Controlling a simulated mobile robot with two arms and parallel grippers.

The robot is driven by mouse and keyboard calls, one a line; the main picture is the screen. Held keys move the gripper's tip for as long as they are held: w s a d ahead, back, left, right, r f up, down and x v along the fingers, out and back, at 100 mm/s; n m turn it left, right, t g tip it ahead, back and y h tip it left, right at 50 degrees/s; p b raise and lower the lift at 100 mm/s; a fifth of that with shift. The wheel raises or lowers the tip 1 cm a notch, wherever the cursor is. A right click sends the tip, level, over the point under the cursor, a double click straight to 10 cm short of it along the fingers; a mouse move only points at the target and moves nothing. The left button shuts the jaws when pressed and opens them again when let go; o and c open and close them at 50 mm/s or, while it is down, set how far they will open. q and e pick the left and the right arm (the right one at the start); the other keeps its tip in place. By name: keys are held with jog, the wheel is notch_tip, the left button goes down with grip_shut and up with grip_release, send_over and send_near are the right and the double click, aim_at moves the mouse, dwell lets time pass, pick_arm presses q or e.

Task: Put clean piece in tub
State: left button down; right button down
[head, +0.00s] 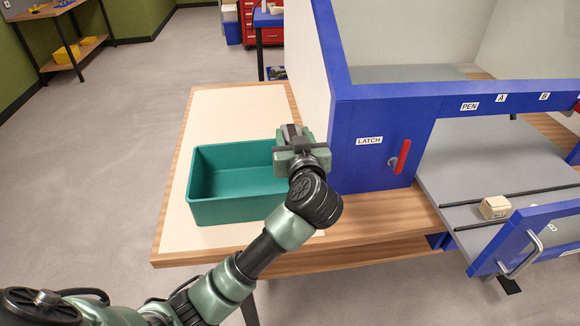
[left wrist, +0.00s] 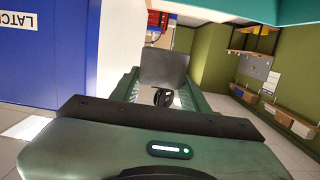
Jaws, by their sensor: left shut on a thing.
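The teal tub (head: 215,211) stands open on the pale table top, and the part of its inside that I see is empty. My left gripper (head: 291,132) is at the tub's right end, beside the blue cabinet. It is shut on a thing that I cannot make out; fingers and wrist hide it. In the left wrist view a dark finger (left wrist: 164,70) shows, with a teal surface at the top right. A small cream block (head: 495,207) lies on the grey surface at the right, between dark rails. My right gripper is out of view.
The blue cabinet (head: 380,115) has a LATCH label, a red handle (head: 402,157) and clear panels above. A blue front with a metal handle (head: 521,254) stands out at the lower right. The table (head: 235,104) is clear behind the tub.

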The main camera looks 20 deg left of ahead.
pick_arm(q)
notch_tip(320, 180, down, 5)
notch_tip(320, 180, down, 4)
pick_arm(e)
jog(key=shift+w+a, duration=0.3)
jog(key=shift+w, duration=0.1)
pick_arm(q)
jog(key=shift+f, duration=0.3)
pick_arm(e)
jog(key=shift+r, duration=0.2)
pick_arm(q)
jog(key=shift+f, duration=0.3)
jog(key=c, duration=0.8)
grip_release()
jog(key=shift+o, duration=0.4)
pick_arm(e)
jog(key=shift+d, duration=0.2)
